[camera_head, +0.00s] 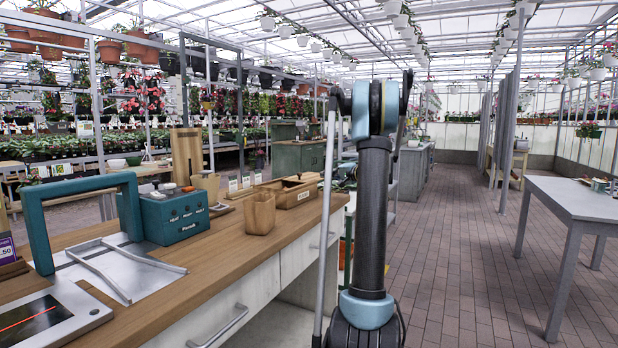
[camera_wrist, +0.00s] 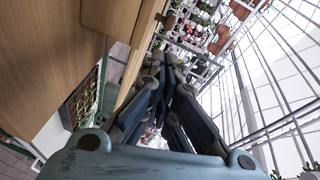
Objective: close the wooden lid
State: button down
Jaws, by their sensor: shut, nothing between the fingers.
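A wooden box (camera_head: 292,193) with a small label on its front stands near the far end of the wooden counter in the head view. Its wooden lid (camera_head: 285,182) shows at the top with a small dark knob; I cannot tell how far it is open. In the wrist view, my gripper (camera_wrist: 172,68) has its dark fingers shut and empty. It is beside light wooden surfaces at the upper left, with a visible space between them. Which of these surfaces belongs to the box is unclear.
The counter (camera_head: 225,246) also bears a wooden cup (camera_head: 259,213), a teal toolbox (camera_head: 172,213) and a metal tray (camera_head: 125,272) left of the box. A grey table (camera_head: 565,198) stands at the right. The brick-paved aisle (camera_head: 465,260) between is clear.

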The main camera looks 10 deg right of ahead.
aim_at(310, 179)
jog(key=shift+m+t, duration=0.3)
jog(key=shift+t, duration=0.1)
jog(key=w+a, duration=0.1)
jog(key=w, duration=0.2)
jog(key=w+a, duration=0.1)
jog(key=w, duration=0.2)
jog(key=w+a, duration=0.1)
jog(key=w, duration=0.3)
jog(key=shift+f, duration=0.2)
jog(key=shift+s+a+f, duration=0.1)
jog(key=shift+s+a, duration=0.05)
jog(key=shift+a, duration=0.85)
jog(key=shift+s+a+f, duration=0.1)
jog(key=shift+s+a, duration=0.15)
jog(key=shift+a, duration=0.2)
jog(key=shift+s+a+f, duration=0.1)
jog(key=shift+s+a, duration=0.1)
jog(key=shift+a, duration=0.25)
